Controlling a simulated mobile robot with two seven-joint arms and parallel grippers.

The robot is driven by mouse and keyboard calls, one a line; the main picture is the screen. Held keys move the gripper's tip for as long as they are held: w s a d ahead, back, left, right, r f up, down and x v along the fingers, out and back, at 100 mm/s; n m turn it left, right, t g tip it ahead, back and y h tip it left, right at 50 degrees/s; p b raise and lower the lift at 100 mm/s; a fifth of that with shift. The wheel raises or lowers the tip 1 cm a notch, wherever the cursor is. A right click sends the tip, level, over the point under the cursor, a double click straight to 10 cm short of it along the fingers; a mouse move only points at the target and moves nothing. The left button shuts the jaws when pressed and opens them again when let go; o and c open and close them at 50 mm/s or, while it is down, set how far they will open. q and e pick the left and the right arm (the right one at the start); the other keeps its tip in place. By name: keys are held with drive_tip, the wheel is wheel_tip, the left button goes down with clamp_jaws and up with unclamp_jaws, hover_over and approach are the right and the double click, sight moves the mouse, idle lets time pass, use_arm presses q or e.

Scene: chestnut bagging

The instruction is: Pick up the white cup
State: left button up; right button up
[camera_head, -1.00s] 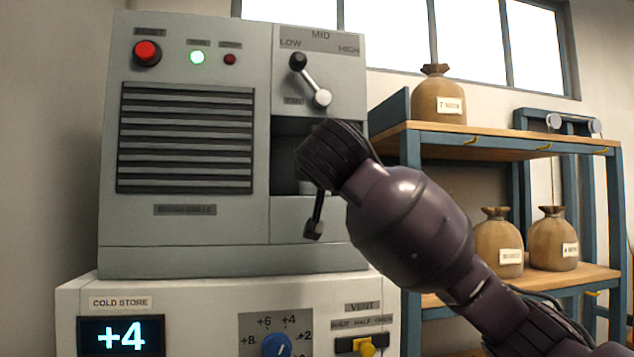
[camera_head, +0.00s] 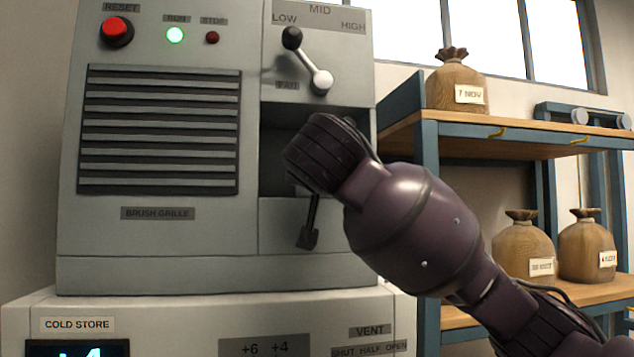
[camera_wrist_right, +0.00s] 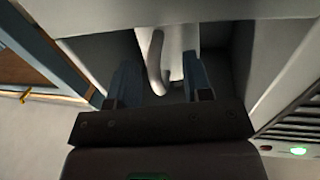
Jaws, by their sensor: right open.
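The white cup (camera_wrist_right: 175,42) is partly visible in the right wrist view, inside the machine's recess. A curved white part that looks like its handle (camera_wrist_right: 155,65) points toward the camera. My right gripper (camera_wrist_right: 160,72) is open, with a blue-grey finger on either side of the handle. I cannot tell whether they touch it. In the head view my right wrist covers part of the recess (camera_head: 283,150), and the cup and fingers are hidden. My left gripper is in neither view.
The grey machine (camera_head: 150,240) has a fan lever (camera_head: 308,62), a red reset button (camera_head: 117,32) and a dark lever-like part (camera_head: 308,238) below the recess. The recess walls are close around my gripper. A shelf (camera_head: 520,128) with sacks stands right.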

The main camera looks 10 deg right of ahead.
drive_tip(key=shift+s, duration=0.1)
drive_tip(key=shift+c, duration=1.5)
clamp_jaws()
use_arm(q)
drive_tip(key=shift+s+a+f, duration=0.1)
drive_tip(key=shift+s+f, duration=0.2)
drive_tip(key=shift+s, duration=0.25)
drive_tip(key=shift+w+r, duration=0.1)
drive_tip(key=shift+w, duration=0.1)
use_arm(e)
drive_tip(key=shift+r, duration=0.25)
